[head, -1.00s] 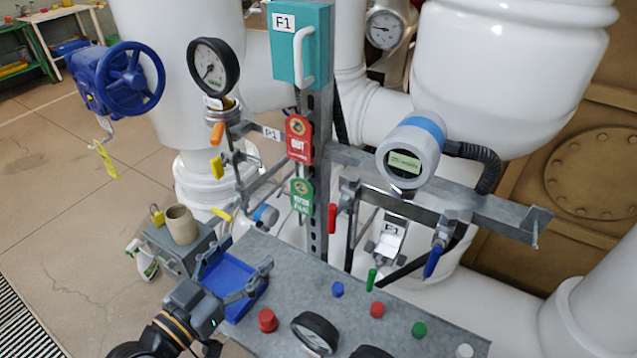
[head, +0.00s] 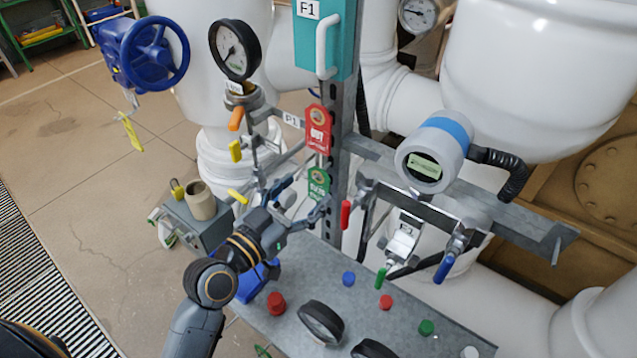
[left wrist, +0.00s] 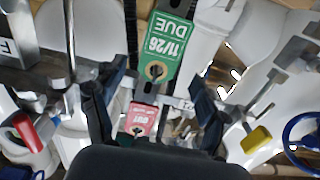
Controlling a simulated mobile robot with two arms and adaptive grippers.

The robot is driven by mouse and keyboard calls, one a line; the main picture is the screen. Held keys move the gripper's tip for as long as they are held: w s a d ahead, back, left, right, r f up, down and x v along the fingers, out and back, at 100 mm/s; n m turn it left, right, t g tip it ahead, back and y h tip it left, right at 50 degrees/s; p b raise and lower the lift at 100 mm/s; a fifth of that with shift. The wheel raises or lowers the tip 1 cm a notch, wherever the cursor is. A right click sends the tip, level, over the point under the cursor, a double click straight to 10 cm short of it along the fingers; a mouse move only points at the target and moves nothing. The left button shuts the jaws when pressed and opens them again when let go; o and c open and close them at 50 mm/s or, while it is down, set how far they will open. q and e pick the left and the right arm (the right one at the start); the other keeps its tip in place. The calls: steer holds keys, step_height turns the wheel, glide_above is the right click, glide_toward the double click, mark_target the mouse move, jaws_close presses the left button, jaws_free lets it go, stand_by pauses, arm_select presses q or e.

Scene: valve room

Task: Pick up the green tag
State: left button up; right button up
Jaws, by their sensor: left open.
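The green tag (head: 319,183) hangs on the upright grey post, just below the red tag (head: 318,130). In the left wrist view the green tag (left wrist: 168,50) appears upside down and reads "11/26 DUE", with a hole at one end. My left gripper (head: 302,198) is open and empty, with its fingers just in front of and below the green tag. In the left wrist view the fingers (left wrist: 153,110) are spread apart, and the red tag (left wrist: 143,117) shows between them. The green tag is not clasped. My right gripper is not in view.
A red-handled valve (head: 345,214) sits right of the green tag, and yellow (head: 235,151) and orange handles sit left. A pressure gauge (head: 234,50) stands at upper left. Below is a metal shelf (head: 350,310) with caps, gauges and a blue tray (head: 247,285).

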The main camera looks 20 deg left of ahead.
mark_target(330, 167)
arm_select(q)
steer(key=x, duration=0.2)
steer(key=p+x, duration=0.1)
steer(key=x, duration=0.1)
steer(key=shift+s+d+r, duration=0.1)
steer(key=shift+r, duration=0.3)
steer(key=shift+w+d+f, duration=0.1)
steer(key=shift+w+d, duration=0.05)
steer(key=shift+w, duration=0.3)
steer(key=shift+s, duration=0.1)
steer(key=c, duration=0.9)
